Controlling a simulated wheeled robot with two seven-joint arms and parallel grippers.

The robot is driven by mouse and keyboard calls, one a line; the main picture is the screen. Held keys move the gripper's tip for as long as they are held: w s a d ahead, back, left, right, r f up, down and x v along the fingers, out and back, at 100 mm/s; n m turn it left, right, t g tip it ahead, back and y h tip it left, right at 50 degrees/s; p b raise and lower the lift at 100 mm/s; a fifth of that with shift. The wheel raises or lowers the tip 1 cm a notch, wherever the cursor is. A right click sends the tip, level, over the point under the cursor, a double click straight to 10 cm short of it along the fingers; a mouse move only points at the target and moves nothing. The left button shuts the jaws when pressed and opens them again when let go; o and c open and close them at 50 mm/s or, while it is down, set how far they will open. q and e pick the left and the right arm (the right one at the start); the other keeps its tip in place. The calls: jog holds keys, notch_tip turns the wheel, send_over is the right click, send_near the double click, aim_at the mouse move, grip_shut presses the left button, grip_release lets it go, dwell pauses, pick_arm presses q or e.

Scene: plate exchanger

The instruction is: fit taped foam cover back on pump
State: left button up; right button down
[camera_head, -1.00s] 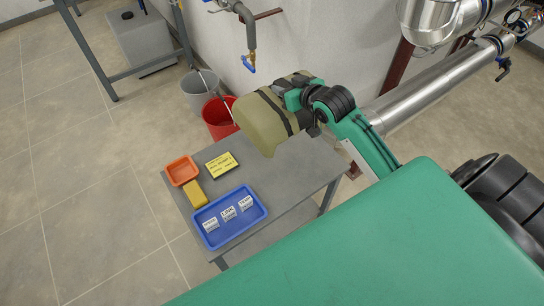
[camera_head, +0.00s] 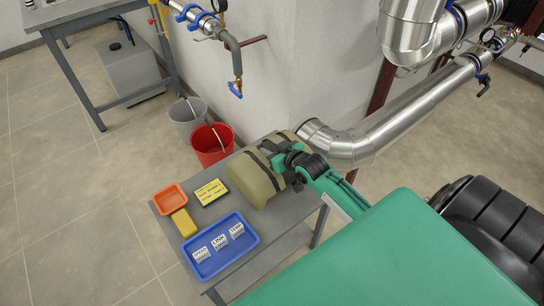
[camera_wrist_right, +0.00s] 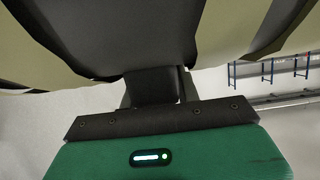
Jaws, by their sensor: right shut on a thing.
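The foam cover (camera_head: 252,182) is an olive, rounded block with black tape bands. In the head view it is at the back right of the small grey table, and whether it touches the tabletop cannot be told. My right gripper (camera_head: 287,162) is shut on the cover at its right side, at a dark band. In the right wrist view the cover (camera_wrist_right: 225,30) fills the top, olive with a wide dark band, and hides the fingertips. No pump can be made out. My left gripper is not in view.
The grey table (camera_head: 170,222) holds an orange tray (camera_head: 155,204), a yellow block (camera_head: 184,223), a yellow-black label plate (camera_head: 210,192) and a blue tray (camera_head: 211,274) with white tags. Red (camera_head: 198,160) and grey (camera_head: 177,128) buckets stand behind. A silver pipe (camera_head: 400,108) runs right of the cover.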

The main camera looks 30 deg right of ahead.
notch_tip(320, 180, down, 3)
jog(key=shift+f, duration=0.35)
jog(key=c, duration=1)
grip_release()
jog(key=shift+s+r, duration=0.15)
jog(key=shift+r, duration=0.05)
jog(key=shift+s+r, duration=0.1)
jog(key=shift+s, duration=0.3)
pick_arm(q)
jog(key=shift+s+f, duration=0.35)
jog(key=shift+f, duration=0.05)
pick_arm(e)
jog(key=v, duration=1.1)
